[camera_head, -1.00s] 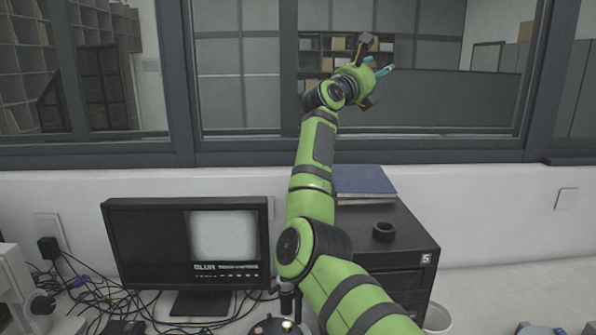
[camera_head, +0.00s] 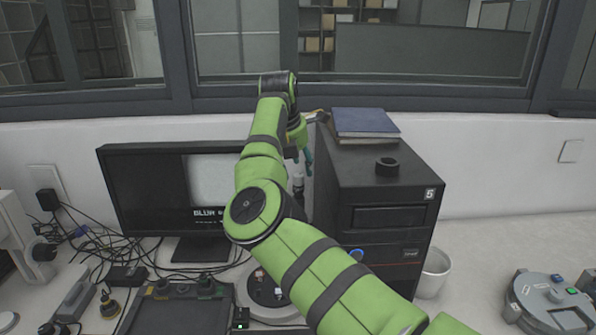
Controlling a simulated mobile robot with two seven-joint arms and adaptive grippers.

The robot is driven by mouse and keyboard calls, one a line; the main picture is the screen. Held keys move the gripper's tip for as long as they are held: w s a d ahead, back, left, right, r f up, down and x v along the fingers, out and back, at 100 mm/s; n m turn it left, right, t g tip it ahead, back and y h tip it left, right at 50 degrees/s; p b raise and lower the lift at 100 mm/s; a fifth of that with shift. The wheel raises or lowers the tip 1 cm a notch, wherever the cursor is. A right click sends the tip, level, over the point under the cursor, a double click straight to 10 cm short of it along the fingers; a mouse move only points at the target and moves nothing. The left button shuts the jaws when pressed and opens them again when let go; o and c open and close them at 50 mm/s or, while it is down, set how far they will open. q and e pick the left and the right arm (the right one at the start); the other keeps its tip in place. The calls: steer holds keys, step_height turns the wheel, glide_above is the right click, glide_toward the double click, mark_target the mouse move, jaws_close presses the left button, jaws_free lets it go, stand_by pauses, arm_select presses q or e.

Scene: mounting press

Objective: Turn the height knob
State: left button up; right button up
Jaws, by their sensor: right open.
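My green right arm comes in from the lower right and bends over the desk. Its gripper (camera_head: 302,158) hangs fingers down between the monitor and the black computer tower, partly behind my own arm. In front is a round dark base (camera_head: 264,288) with a pale rim, partly covered by my arm. I cannot pick out the height knob for certain; my arm hides much of the stand. My left gripper is not in view.
A monitor (camera_head: 150,200) stands left of my arm. The black tower (camera_head: 375,215) on the right carries a blue book (camera_head: 364,122) and a black ring (camera_head: 387,166). Cables (camera_head: 95,240) clutter the left. A dark tray (camera_head: 180,315) lies in front.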

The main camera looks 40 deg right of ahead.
mark_target(299, 175)
steer(key=shift+p+x, duration=0.35)
steer(key=shift+x, duration=0.7)
steer(key=shift+d+f, duration=0.3)
steer(key=shift+f, duration=0.2)
steer(key=shift+a+r, duration=0.15)
jaws_close()
steer(key=shift+n+b, duration=0.4)
steer(key=shift+b, duration=0.4)
steer(key=shift+n+t+b, duration=0.5)
steer(key=shift+n+b, duration=0.5)
steer(key=shift+b, duration=0.2)
steer(key=shift+r+n+t+y+b, duration=0.2)
steer(key=shift+n+t+y+b, duration=0.3)
steer(key=shift+n+b, duration=0.9)
